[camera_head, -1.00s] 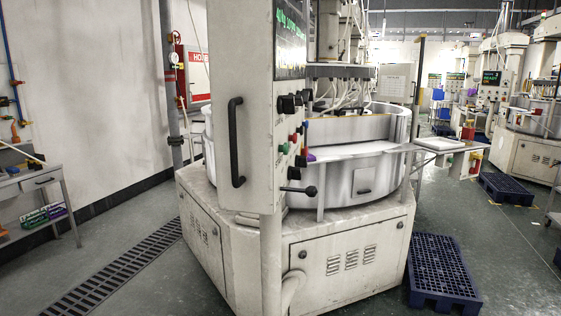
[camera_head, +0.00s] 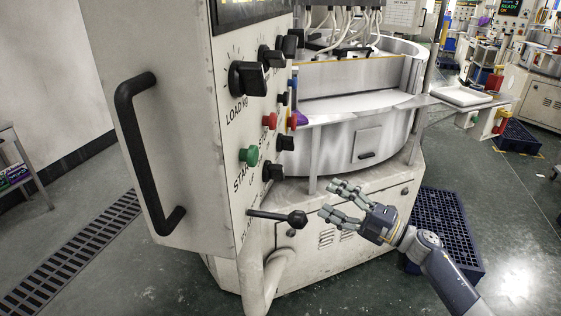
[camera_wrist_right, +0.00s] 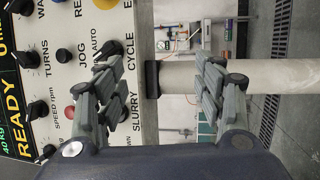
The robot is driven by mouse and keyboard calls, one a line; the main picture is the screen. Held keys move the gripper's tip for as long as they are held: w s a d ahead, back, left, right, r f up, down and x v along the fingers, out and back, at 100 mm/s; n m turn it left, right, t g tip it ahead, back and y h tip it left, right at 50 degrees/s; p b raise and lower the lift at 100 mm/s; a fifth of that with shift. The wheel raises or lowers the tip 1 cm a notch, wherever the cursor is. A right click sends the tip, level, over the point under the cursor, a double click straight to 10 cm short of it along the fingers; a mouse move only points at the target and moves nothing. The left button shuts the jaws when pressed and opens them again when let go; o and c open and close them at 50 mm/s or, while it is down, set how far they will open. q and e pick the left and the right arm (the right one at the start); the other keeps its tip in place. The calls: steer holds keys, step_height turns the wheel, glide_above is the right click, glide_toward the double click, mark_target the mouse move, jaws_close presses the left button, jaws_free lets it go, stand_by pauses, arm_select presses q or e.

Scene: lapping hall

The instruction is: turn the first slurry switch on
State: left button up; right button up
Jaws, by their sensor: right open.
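The cream control panel (camera_head: 225,130) of the near machine stands left of centre in the head view. A black selector (camera_wrist_right: 107,48) sits by JOG and AUTO. My right gripper (camera_head: 331,199) is open and empty, to the right of the lever and apart from the panel. It also shows in the wrist view (camera_wrist_right: 157,82).
A black handle (camera_head: 147,155) sticks out from the panel's left side. The round metal tub (camera_head: 345,150) stands behind the panel. A blue pallet (camera_head: 440,225) lies on the floor behind my right arm.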

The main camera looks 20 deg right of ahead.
mark_target(281, 170)
steer(key=s+a+r+n+g+y, duration=0.1)
steer(key=s+a+r+n+g, duration=0.15)
steer(key=r+n, duration=0.3)
steer(key=s+a+r+n+g+y, duration=0.2)
steer(key=s+r+n+g, duration=0.15)
steer(key=r, duration=0.35)
steer(key=shift+n+g, duration=0.3)
steer(key=shift+n, duration=0.5)
steer(key=p+x, duration=0.1)
steer(key=x, duration=0.2)
steer(key=p+x, duration=0.2)
steer(key=x, duration=0.2)
steer(key=p+x, duration=0.2)
steer(key=x, duration=0.1)
steer(key=shift+a+r, duration=0.25)
steer(key=shift+a, duration=0.05)
arm_select(q)
steer(key=r, duration=0.5)
steer(key=shift+s+a+r, duration=0.15)
steer(key=shift+s+r, duration=0.2)
arm_select(e)
steer(key=shift+w+a+f, duration=0.1)
steer(key=shift+a, duration=0.15)
steer(key=c, duration=1.1)
